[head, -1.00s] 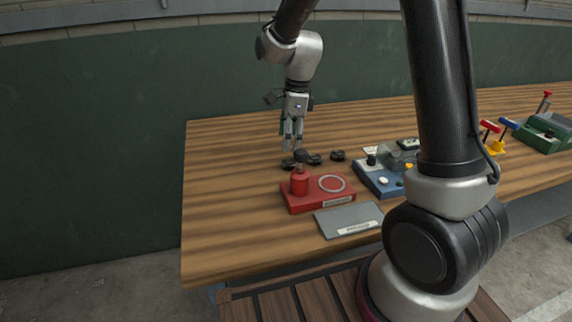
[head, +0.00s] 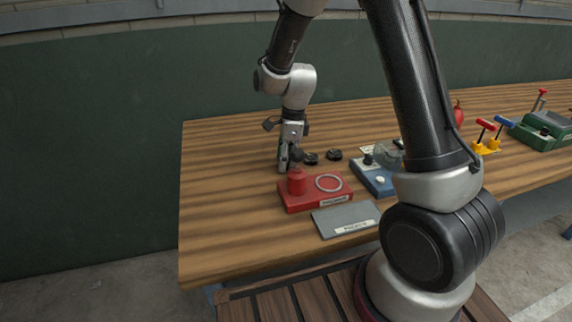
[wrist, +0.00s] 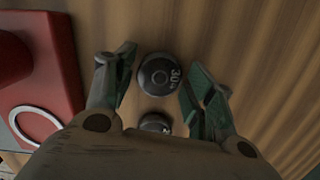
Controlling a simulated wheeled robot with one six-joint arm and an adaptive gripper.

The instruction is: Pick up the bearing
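Small dark round pieces lie on the wooden table; I take the bearing to be one of them. In the wrist view, a dark disc (wrist: 158,75) with light markings lies between the two fingers of my gripper (wrist: 158,82). A second dark round piece (wrist: 155,123) is nearer the palm, partly hidden. My gripper is open, with gaps between its fingers and the disc. In the head view, my gripper (head: 285,162) points down, low over the table behind the red block. Two dark pieces show to its right, one nearer (head: 310,158) and one farther (head: 334,154).
A red block (head: 315,203) with a red cylinder (head: 297,182) and a grey ring (head: 329,183) stands just in front of my gripper. A grey labelled plate (head: 346,220) is nearer the front. A blue tray (head: 376,186) stands to the right. The table's left part is clear.

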